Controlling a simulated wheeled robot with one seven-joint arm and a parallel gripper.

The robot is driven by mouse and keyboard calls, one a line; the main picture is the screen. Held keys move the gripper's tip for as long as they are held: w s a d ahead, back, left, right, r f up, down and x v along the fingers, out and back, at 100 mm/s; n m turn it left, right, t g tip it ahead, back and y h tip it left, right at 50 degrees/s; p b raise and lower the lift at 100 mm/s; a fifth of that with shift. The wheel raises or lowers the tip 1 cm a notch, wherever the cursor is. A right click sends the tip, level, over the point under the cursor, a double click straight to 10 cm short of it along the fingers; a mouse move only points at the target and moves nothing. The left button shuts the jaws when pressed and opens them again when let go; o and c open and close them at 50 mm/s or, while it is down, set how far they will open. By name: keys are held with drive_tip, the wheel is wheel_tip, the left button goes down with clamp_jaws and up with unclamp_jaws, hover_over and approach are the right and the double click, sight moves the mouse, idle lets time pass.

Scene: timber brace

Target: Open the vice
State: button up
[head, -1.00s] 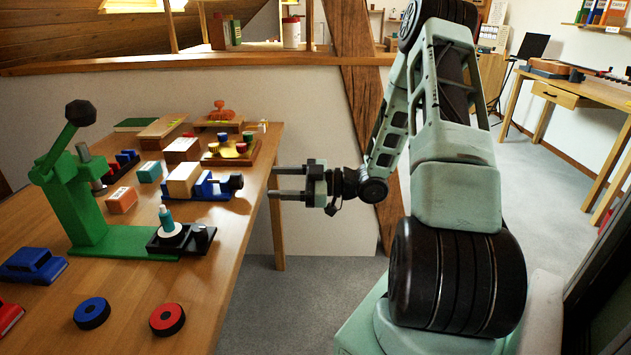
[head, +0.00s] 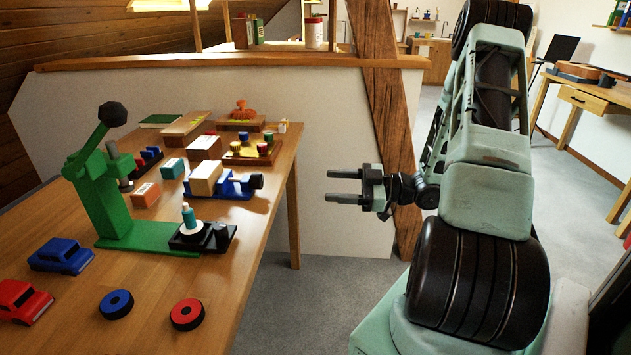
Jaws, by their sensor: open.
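The blue vice (head: 235,187) sits on the workbench near its right edge. Its dark screw knob (head: 257,181) faces right, toward the table edge. A pale wooden block (head: 205,178) stands at the vice's left end, seemingly between its jaws; the contact is too small to tell. My gripper (head: 336,187) is open and empty in the air beyond the table's right edge. It points left, to the right of the vice and clearly apart from it.
The workbench (head: 250,275) carries a green lever press (head: 110,195), a black tray (head: 222,240) with a teal bottle, a blue car (head: 61,256), a red car (head: 22,302) and two rings (head: 187,314). More blocks stand behind the vice. Free floor lies right of the table.

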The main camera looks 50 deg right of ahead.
drive_tip(key=r+m+p, duration=0.2)
drive_tip(key=p, duration=0.3)
drive_tip(key=m+p, duration=0.4)
drive_tip(key=p, duration=0.5)
approach(262, 182)
drive_tip(key=x, duration=0.9)
drive_tip(key=shift+w+r, duration=0.1)
drive_tip(key=shift+w, duration=0.1)
drive_tip(key=c, duration=1)
drive_tip(key=shift+a+n+b, duration=0.1)
drive_tip(key=shift+n+b, duration=0.3)
drive_tip(key=shift+b, duration=0.05)
